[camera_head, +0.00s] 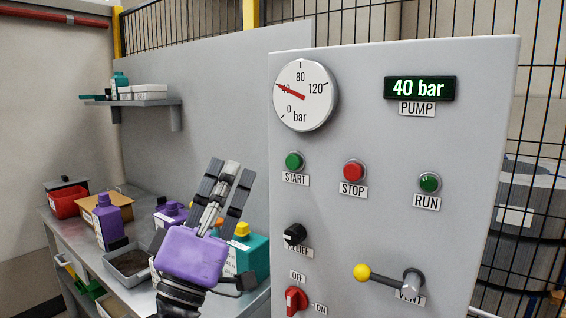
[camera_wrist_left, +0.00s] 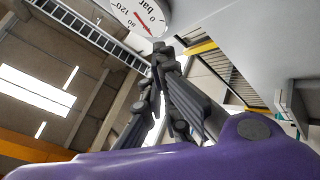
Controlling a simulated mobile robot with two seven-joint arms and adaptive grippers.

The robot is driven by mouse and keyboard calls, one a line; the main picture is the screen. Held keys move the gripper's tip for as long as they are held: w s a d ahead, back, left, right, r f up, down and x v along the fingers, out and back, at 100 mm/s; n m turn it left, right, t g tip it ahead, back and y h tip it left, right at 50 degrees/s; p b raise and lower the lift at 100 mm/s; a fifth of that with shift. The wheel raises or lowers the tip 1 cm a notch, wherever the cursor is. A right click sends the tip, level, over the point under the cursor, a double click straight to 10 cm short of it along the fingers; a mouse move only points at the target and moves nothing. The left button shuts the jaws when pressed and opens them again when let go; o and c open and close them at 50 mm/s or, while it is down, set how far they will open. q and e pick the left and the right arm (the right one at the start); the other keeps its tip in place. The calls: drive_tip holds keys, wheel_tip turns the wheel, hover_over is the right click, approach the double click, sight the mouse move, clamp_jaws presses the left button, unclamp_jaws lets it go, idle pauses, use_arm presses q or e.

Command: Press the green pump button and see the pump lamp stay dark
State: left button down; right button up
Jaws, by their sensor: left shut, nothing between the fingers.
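The green START button (camera_head: 294,160) is on the upper left of the grey control panel (camera_head: 350,130). The round RUN lamp (camera_head: 429,182) at the panel's right is dark green and shows no glow. My left gripper (camera_head: 230,172), with its purple body, points up in front of the panel's left side. It is shut and empty, left of the START button and apart from it in the picture. In the left wrist view the closed fingertips (camera_wrist_left: 160,52) sit just below the gauge (camera_wrist_left: 141,16). The START button is not seen there. My right gripper is not in view.
The red STOP button (camera_head: 354,170) is right of START. Below are the black RELIEF knob (camera_head: 294,234), the red OFF/ON switch (camera_head: 296,299) and the yellow-tipped VENT lever (camera_head: 375,274). The PUMP display (camera_head: 419,88) reads 40 bar. A cluttered bench (camera_head: 66,232) stands left.

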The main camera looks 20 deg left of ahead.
sight(293, 162)
use_arm(q)
drive_tip(key=w+d+b, duration=0.1)
drive_tip(key=w+d, duration=0.2)
drive_tip(key=w, duration=0.5)
drive_tip(key=shift+w+d, duration=0.15)
drive_tip(key=shift+d, duration=0.05)
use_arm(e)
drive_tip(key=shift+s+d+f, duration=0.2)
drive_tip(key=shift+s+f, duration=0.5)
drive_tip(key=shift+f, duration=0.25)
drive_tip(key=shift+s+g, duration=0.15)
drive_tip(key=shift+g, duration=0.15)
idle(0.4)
use_arm(q)
drive_tip(key=shift+w+d, duration=0.15)
drive_tip(key=shift+w, duration=0.25)
